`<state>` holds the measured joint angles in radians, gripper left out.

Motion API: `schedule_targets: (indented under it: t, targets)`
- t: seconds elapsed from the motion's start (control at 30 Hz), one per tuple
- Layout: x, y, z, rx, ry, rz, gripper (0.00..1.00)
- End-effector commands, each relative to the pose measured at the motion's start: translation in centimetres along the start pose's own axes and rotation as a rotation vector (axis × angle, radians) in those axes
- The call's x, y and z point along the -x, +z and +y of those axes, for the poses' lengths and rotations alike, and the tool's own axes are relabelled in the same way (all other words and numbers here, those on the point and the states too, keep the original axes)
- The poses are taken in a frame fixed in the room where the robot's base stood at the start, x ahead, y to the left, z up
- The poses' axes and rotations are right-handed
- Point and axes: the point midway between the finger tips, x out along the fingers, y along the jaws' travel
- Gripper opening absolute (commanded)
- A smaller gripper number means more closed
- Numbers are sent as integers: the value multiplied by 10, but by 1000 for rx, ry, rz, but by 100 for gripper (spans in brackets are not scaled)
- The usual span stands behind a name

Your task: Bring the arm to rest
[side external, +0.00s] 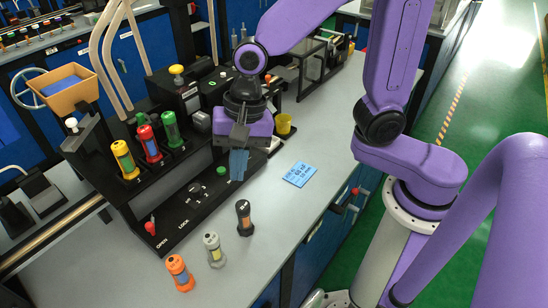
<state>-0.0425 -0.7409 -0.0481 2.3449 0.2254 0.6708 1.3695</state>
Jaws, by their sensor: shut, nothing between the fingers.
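My gripper (238,170) hangs from the purple arm over the workbench (330,130), near the middle of the view. Its fingers point down and are shut with nothing between them. The fingertips look blue-grey and are above the right part of a black panel (190,215). I cannot tell their exact height over it. The gripper body hides part of the black equipment behind it.
Orange (179,272), grey (214,250) and black (244,217) cylinders stand on the bench front. Yellow (125,160), red (149,143) and green (171,129) ones sit in a black rack. A blue card (300,174) lies right of my gripper, near a yellow cup (283,124).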

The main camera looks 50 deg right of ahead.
Motion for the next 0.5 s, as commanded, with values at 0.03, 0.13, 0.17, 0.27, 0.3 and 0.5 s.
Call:
schedule_targets:
  t: [0.03, 0.13, 0.17, 0.27, 0.3, 0.5]
  targets:
    - [4, -2, 10, 90, 9, 2, 0]
    - [9, -3, 30, 284, 30, 3, 0]
    - [11, -4, 36, 341, 37, 3, 0]
    - [16, -5, 57, 534, 59, 2, 0]
    - [19, -5, 65, 610, 68, 2, 0]
    - [30, -6, 109, 993, 114, -9, 0]
